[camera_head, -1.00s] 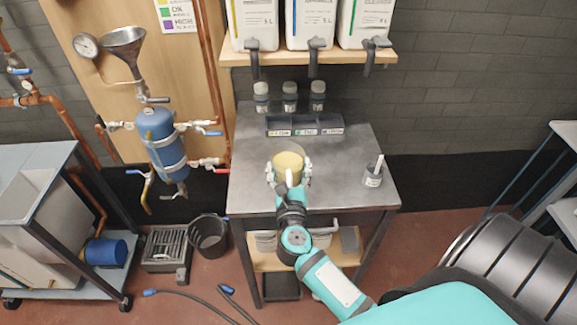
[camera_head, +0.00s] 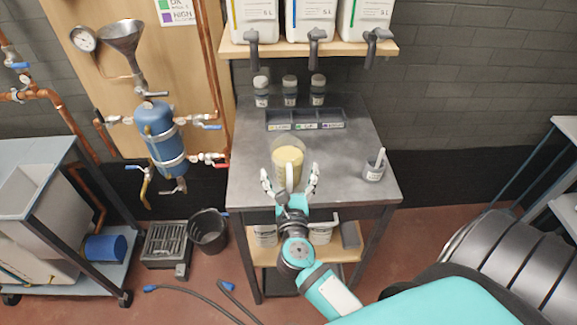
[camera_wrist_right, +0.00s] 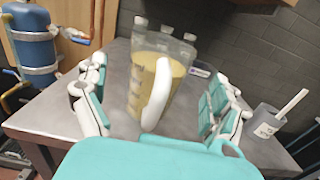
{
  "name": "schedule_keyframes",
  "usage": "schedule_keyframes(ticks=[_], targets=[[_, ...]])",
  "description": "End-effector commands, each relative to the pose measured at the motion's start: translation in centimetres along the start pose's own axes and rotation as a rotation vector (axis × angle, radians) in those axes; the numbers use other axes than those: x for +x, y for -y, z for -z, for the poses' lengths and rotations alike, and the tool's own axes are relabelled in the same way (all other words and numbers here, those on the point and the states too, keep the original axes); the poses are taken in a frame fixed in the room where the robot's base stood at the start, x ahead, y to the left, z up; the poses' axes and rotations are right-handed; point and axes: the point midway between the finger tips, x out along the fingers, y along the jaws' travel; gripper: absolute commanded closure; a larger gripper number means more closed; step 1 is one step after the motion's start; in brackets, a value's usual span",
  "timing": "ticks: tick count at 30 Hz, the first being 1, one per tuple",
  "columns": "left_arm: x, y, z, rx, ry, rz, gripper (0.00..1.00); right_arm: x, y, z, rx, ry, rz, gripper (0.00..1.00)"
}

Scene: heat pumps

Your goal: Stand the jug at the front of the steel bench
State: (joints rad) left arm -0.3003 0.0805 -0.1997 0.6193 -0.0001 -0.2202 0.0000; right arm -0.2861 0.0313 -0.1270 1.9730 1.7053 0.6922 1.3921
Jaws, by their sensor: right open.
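The jug (camera_head: 288,162) is clear with a white handle and holds a yellowish liquid. It stands upright on the steel bench (camera_head: 340,150), near the middle of its front part. In the right wrist view the jug (camera_wrist_right: 160,75) stands ahead with its handle towards me. My right gripper (camera_head: 290,184) is open at the bench's front edge, its fingers spread to either side of the handle and apart from the jug. The fingers also show in the right wrist view (camera_wrist_right: 155,100). My left gripper is not in view.
A grey pot (camera_head: 373,173) with a white stick stands right of the jug. A dark divided tray (camera_head: 305,126) and several capped bottles (camera_head: 290,90) are behind it. A shelf (camera_head: 308,50) with large canisters hangs above. The bench's left side is clear.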

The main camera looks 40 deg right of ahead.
Motion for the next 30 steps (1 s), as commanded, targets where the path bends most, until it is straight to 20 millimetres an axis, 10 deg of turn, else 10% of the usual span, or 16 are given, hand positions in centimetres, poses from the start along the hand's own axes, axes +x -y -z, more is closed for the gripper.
schedule_keyframes(ticks=[10, 23, 26, 30], targets=[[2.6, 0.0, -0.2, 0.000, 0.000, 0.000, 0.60, -6.8, 0.0, 0.4, -0.001, -0.002, 0.000, 0.03], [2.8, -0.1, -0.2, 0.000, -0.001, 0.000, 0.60, -8.0, -0.2, 0.4, -0.030, 0.002, -0.008, 0.03], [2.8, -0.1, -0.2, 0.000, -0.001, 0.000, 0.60, -7.9, -1.6, 2.6, -0.198, 0.011, -0.059, 0.03], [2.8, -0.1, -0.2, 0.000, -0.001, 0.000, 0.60, -8.7, -5.6, 10.5, -0.735, 0.054, -0.250, 0.03]])
